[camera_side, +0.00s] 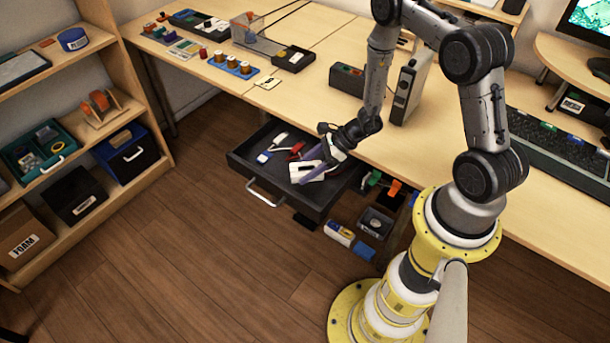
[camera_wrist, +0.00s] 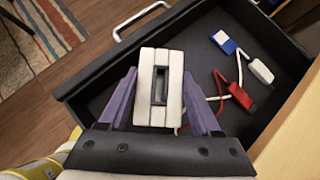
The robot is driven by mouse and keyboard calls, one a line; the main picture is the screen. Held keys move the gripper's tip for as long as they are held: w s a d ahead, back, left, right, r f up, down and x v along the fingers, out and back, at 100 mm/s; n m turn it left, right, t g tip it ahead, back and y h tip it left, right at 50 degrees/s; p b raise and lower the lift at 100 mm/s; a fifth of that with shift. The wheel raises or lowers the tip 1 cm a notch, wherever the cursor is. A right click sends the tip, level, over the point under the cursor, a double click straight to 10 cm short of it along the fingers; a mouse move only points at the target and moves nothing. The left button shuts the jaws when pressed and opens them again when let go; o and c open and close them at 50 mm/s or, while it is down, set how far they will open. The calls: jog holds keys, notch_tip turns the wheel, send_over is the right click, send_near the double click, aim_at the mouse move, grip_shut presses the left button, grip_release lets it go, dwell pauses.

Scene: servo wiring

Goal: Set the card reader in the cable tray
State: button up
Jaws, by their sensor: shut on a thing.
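The card reader, a white block with a dark slot (camera_wrist: 146,85), is between the purple fingers of my gripper (camera_wrist: 160,74) in the wrist view. My gripper is shut on it. In the side view the white card reader (camera_side: 304,174) shows at the fingertips, over the open dark drawer (camera_side: 262,172) under the desk. I cannot tell whether it touches the drawer floor. No separate cable tray is clear to me; this drawer holds cables. A red connector (camera_wrist: 236,92) and a blue-and-white plug (camera_wrist: 223,41) lie right of the reader in the wrist view.
A white connector (camera_wrist: 260,70) also lies in the drawer. The drawer's walls and front handle (camera_side: 265,193) surround the reader. The desk edge is just above. Small bins (camera_side: 375,223) sit right of the drawer. A shelf unit stands at left, with clear floor between.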

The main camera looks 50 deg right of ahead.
jog(key=shift+w+f, duration=0.3)
jog(key=shift+f, duration=1.55)
jog(key=shift+f, duration=0.15)
jog(key=o, duration=1.4)
